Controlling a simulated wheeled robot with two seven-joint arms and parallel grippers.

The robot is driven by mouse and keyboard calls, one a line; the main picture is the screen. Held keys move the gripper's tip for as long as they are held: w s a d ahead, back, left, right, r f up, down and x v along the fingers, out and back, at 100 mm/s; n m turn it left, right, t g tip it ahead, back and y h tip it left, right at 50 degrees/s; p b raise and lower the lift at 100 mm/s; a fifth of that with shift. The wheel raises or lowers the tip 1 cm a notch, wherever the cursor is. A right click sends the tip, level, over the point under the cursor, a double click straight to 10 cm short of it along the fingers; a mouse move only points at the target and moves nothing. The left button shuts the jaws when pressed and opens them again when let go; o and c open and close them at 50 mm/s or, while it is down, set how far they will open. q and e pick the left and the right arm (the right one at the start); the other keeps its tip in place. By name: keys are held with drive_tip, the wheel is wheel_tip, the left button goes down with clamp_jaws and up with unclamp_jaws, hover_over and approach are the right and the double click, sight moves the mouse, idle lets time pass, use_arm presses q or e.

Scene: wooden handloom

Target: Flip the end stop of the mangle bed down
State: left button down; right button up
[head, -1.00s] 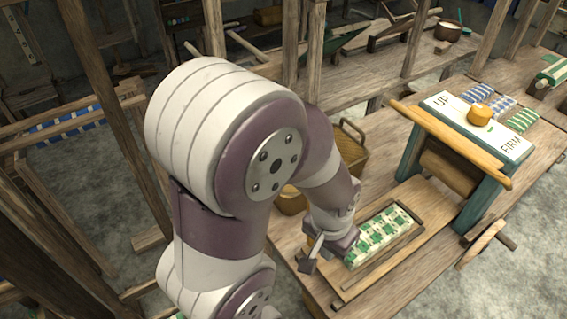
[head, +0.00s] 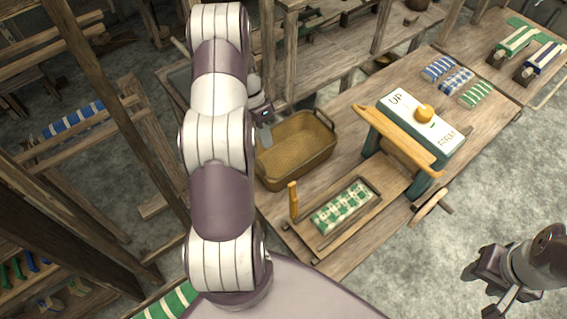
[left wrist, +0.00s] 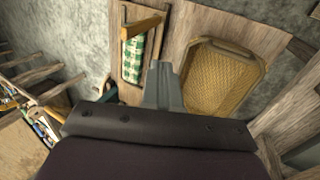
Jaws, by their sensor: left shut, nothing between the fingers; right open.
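The mangle bed (head: 372,216) is a shallow wooden tray holding a green-and-white checked cloth (head: 343,207). Its end stop (head: 293,200), a yellow-brown wooden piece, stands upright at the bed's left end. In the left wrist view the end stop (left wrist: 143,27) shows beside the cloth (left wrist: 134,58). My left gripper (head: 266,137) is shut and empty, over the basket's left rim and apart from the end stop. Its closed fingers also show in the left wrist view (left wrist: 162,75). My right gripper (head: 483,290) is open and empty at the lower right, away from the table.
A wicker basket (head: 313,124) stands behind the bed. Wooden posts stand at the left.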

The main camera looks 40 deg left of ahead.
wheel_tip(320, 180, down, 8)
drive_tip(key=b, duration=0.8)
use_arm(q)
drive_tip(key=s+d+f+p, duration=0.2)
drive_tip(key=d+f+p, duration=0.4)
drive_tip(key=d+f, duration=0.2)
drive_tip(key=shift+f, duration=0.35)
use_arm(e)
drive_tip(key=r, duration=0.5)
drive_tip(key=shift+d+r, duration=0.3)
drive_tip(key=shift+r, duration=0.05)
drive_tip(key=shift+a, duration=0.15)
